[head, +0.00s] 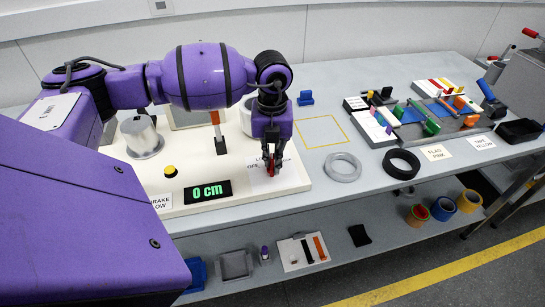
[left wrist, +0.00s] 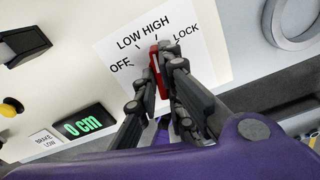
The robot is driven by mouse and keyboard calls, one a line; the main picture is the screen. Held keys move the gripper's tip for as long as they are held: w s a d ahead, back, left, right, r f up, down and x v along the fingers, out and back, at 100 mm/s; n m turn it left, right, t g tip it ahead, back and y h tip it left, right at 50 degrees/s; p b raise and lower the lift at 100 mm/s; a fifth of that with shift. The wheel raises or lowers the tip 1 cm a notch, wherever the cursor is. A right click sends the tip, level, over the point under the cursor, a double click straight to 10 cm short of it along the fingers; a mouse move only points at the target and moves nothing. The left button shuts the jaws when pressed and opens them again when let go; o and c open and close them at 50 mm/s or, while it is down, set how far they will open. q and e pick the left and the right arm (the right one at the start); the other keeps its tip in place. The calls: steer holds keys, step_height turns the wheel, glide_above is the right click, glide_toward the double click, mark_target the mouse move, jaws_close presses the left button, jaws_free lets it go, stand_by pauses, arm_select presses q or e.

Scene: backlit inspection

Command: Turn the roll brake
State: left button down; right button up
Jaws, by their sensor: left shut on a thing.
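The brake knob is a red bar (left wrist: 158,72) on a white dial card (left wrist: 112,48) marked OFF, LOW, HIGH and LOCK. In the left wrist view its upper end points up toward the words LOW and HIGH; the gripper hides its lower part, so I cannot tell the exact mark. My left gripper (left wrist: 160,88) is shut on the red knob, one finger on each side. In the head view the left gripper (head: 272,168) reaches down onto the knob at the panel's right end. A sign (left wrist: 45,142) reads BRAKE LOW. My right gripper is not in view.
The cream panel (head: 215,188) also carries a green display (head: 208,191) reading 0 cm, a yellow button (head: 170,171) and a metal spool (head: 142,137). Grey (head: 343,167) and black (head: 401,164) rings lie to the right. A yellow-outlined square (head: 321,131) is empty.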

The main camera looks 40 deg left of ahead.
arm_select(q)
steer(key=m, duration=0.4)
steer(key=shift+f+m+b, duration=0.1)
steer(key=shift+m+b, duration=0.2)
steer(key=shift+b, duration=0.1)
steer(key=m, duration=0.3)
steer(key=shift+b, duration=0.35)
steer(key=shift+m, duration=0.7)
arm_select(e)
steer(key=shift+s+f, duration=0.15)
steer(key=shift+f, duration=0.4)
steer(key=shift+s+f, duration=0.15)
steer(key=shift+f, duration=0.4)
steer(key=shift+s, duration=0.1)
arm_select(q)
steer(key=c, duration=1.9)
jaws_free()
steer(key=shift+o, duration=0.2)
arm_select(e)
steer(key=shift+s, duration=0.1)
